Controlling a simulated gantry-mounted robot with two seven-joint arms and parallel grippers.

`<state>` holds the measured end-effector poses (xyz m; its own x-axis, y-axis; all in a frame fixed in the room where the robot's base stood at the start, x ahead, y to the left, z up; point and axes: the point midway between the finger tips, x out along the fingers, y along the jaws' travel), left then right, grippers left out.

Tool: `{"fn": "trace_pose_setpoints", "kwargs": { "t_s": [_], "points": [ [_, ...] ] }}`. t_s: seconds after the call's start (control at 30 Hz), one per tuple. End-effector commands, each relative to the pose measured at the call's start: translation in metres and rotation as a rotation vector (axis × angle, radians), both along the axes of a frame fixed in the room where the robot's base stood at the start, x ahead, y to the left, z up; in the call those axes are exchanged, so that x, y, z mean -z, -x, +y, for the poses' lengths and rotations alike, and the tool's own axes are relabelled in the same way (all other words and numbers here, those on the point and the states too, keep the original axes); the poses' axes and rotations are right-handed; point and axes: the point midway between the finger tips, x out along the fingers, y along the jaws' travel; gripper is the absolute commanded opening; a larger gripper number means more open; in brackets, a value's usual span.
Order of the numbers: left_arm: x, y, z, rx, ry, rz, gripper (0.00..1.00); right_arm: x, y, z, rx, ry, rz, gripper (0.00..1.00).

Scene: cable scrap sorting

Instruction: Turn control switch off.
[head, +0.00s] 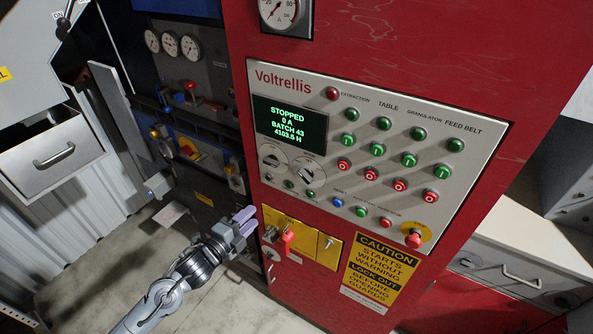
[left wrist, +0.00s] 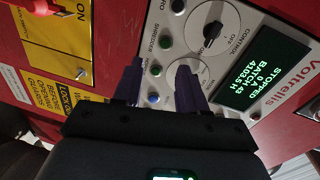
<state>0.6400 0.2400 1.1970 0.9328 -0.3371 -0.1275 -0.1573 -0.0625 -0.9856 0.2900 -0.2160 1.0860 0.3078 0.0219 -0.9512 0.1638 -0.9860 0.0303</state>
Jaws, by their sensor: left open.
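The control switch (left wrist: 211,36) is a round dark rotary knob on the pale Voltrellis panel, with "CONTROL" and "OFF" printed beside it in the left wrist view. I cannot tell exactly where its pointer stands. In the head view it is the left one of two rotary knobs (head: 271,160) below the green-lettered display. My left gripper (head: 243,220) is open and empty, below and left of the knobs in the head view. In the left wrist view its purple fingers (left wrist: 161,86) point at the panel, apart from the control switch, and partly cover the second knob (left wrist: 183,70).
Several coloured buttons and lamps surround the knobs. A yellow plate (head: 324,242) with a red handle (head: 287,240) sits just below, near my left gripper. A red emergency button (head: 413,238) is at the panel's lower right. An open drawer (head: 45,150) juts out at left.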

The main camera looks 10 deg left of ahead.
Motion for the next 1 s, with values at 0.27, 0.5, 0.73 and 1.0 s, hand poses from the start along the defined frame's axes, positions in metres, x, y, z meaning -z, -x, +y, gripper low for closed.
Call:
{"fn": "trace_pose_setpoints", "kwargs": {
  "t_s": [0.27, 0.5, 0.73, 1.0],
  "points": [
    [-0.067, -0.040, 0.023, -0.015, -0.068, -0.145, 0.41, 0.024, 0.000, 0.000, -0.001, 0.001, 0.000, 0.00],
    [-0.080, -0.061, 0.017, -0.016, -0.065, -0.162, 0.41, 0.019, 0.001, -0.002, -0.003, 0.005, 0.000, 0.00],
    [-0.080, -0.096, 0.004, -0.015, -0.063, -0.161, 0.41, 0.011, 0.001, -0.002, -0.003, 0.006, 0.000, 0.00],
    [-0.078, -0.129, -0.006, -0.017, -0.064, -0.159, 0.41, 0.006, 0.001, -0.002, -0.004, 0.005, -0.001, 0.00]
  ]
}}
